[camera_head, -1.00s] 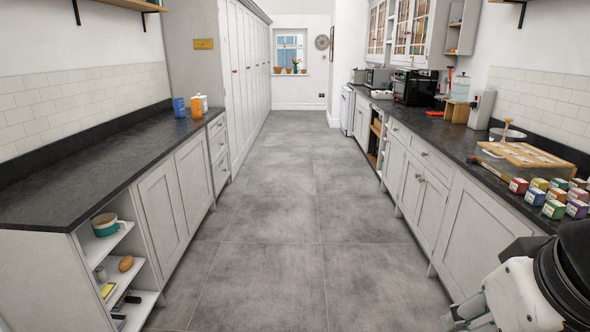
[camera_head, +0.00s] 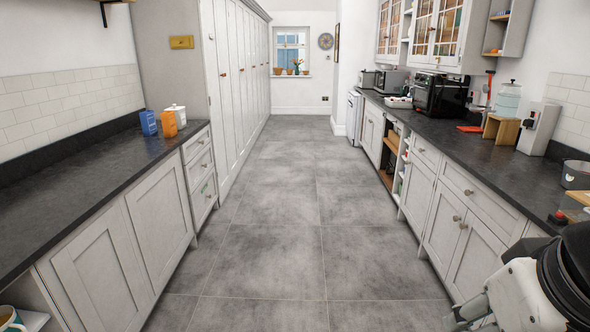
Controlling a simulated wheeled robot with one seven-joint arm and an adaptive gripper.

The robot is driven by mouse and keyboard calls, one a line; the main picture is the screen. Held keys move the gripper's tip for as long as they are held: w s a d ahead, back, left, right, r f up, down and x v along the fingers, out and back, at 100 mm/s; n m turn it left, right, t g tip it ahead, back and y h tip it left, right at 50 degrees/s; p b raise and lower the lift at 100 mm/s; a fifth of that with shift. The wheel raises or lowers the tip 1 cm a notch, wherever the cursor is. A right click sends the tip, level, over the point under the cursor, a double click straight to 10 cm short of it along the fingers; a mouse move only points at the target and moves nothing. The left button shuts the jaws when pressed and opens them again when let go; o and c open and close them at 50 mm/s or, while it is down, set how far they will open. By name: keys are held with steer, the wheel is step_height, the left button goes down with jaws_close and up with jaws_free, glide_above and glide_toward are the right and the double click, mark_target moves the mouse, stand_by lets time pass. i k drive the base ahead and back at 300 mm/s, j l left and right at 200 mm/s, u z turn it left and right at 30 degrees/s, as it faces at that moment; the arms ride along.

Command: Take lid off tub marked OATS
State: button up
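Three tubs stand in a group near the far end of the left counter. They are a blue tub (camera_head: 148,122), an orange tub (camera_head: 169,124) and a white lidded tub (camera_head: 179,116) partly behind the orange one. Their markings are too small to read, so I cannot tell which says OATS. My arm shows folded at the lower right corner.
A clear grey tiled floor (camera_head: 270,230) runs between the left counter (camera_head: 75,185) and the right counter (camera_head: 455,135). The right counter holds a black oven (camera_head: 440,96), a wooden stand (camera_head: 502,129) and a glass dispenser (camera_head: 508,100). Tall cabinets stand beyond the tubs.

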mark_target(181, 116)
steer(key=i, duration=1.9)
steer(key=i+u, duration=0.15)
steer(key=i, duration=0.3)
steer(key=i+l+u, duration=0.1)
steer(key=i, duration=0.35)
steer(key=i+l+u, duration=0.15)
steer(key=i, duration=0.3)
steer(key=i+l+u, duration=0.1)
steer(key=i, duration=0.3)
steer(key=i+l+u, duration=0.35)
steer(key=i+u, duration=0.15)
steer(key=i+l+u, duration=0.75)
steer(key=l+u, duration=0.2)
steer(key=l, duration=0.2)
steer(key=i, duration=0.25)
steer(key=i+j, duration=0.8)
steer(key=j, duration=0.15)
steer(key=u, duration=0.05)
